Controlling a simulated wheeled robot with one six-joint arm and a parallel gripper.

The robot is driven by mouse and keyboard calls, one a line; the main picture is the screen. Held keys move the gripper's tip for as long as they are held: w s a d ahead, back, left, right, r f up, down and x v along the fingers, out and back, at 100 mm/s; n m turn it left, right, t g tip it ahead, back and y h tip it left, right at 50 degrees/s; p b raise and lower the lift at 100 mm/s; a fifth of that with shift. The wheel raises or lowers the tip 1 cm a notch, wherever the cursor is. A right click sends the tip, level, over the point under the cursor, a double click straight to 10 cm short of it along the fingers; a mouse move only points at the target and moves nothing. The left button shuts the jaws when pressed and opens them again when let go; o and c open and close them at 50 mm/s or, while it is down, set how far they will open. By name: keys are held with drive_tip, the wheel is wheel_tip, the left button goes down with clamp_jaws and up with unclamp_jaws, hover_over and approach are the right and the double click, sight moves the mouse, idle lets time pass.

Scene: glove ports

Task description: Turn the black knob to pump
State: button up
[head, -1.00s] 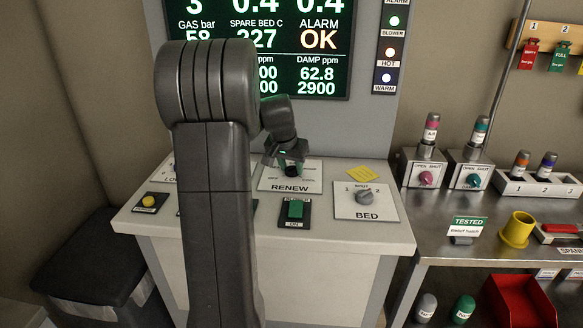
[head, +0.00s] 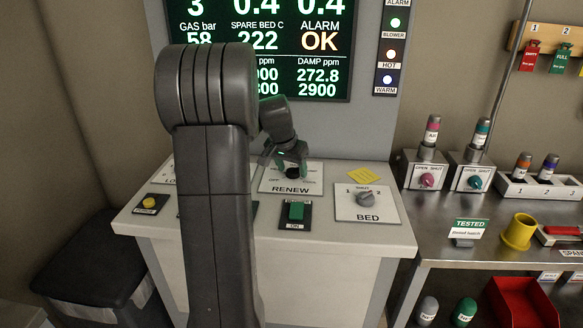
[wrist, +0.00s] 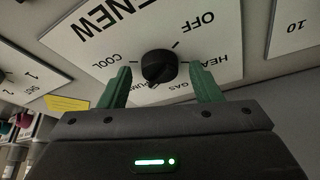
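The black knob (wrist: 158,67) sits on the white RENEW panel (wrist: 75,60), with OFF, HEAT, GAS, PUMP and COOL printed around it. The PUMP label is partly hidden near my left finger. I cannot clearly read which label the knob's pointer faces. My gripper (wrist: 160,70) is open, with its green fingers on either side of the knob and visible gaps to it in the wrist view. In the head view, my gripper (head: 292,168) is low over the RENEW panel (head: 313,181), by the knob.
A green ON switch (head: 296,211) is in front of the RENEW panel. The BED panel (head: 377,213) with a grey knob and a yellow note (head: 364,175) are to the right. A yellow button (head: 149,202) is at left. The display (head: 300,40) reads ALARM OK.

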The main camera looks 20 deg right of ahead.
drive_tip(key=v, duration=1.3)
drive_tip(key=shift+r, duration=0.35)
drive_tip(key=shift+s, duration=0.1)
drive_tip(key=x, duration=1.3)
drive_tip(key=shift+f, duration=0.4)
drive_tip(key=shift+r, duration=0.1)
